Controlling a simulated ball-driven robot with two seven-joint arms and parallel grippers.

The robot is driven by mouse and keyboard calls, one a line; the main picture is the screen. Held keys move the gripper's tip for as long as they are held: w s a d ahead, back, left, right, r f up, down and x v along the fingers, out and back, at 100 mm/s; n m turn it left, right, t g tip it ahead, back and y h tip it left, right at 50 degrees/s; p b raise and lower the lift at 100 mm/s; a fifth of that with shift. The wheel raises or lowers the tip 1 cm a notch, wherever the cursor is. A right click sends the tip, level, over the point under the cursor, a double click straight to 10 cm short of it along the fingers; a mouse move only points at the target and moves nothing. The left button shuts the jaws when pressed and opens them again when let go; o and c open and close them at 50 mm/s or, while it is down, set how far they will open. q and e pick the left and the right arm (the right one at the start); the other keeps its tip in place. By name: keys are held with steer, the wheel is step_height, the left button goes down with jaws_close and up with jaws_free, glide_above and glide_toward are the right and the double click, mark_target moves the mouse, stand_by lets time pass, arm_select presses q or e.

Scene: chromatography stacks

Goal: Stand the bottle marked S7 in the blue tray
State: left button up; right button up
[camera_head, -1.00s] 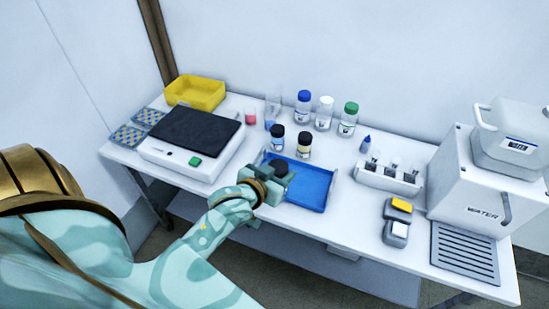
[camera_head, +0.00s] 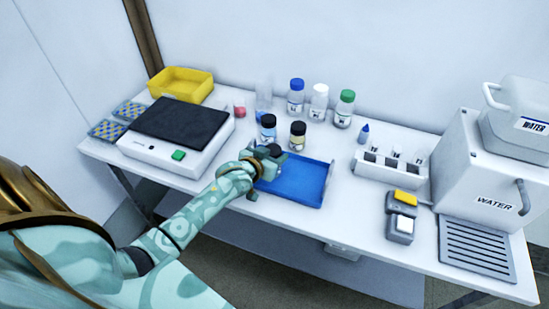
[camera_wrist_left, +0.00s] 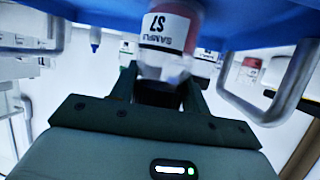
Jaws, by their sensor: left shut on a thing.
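The bottle marked S7 (camera_wrist_left: 168,42) shows in the left wrist view with its printed label and dark cap. My left gripper (camera_wrist_left: 157,92) is shut on it at the cap end. In the head view my left gripper (camera_head: 268,160) is over the left part of the blue tray (camera_head: 303,187), and the arm and fingers hide most of the bottle. The tray's blue surface (camera_wrist_left: 250,22) fills the top of the wrist view, beyond the bottle. I cannot tell whether the bottle's base touches the tray floor. My right gripper is out of view.
Black-capped bottles (camera_head: 297,136) stand just behind the tray, with blue-, white- and green-capped bottles (camera_head: 343,109) further back. A balance (camera_head: 180,128) is to the left. The tray's right part is clear.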

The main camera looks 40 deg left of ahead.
arm_select(q)
steer(key=shift+f, duration=0.1)
steer(key=o, duration=1.1)
steer(key=shift+p+v, duration=2.25)
steer(key=shift+v, duration=3.8)
steer(key=shift+d, duration=0.1)
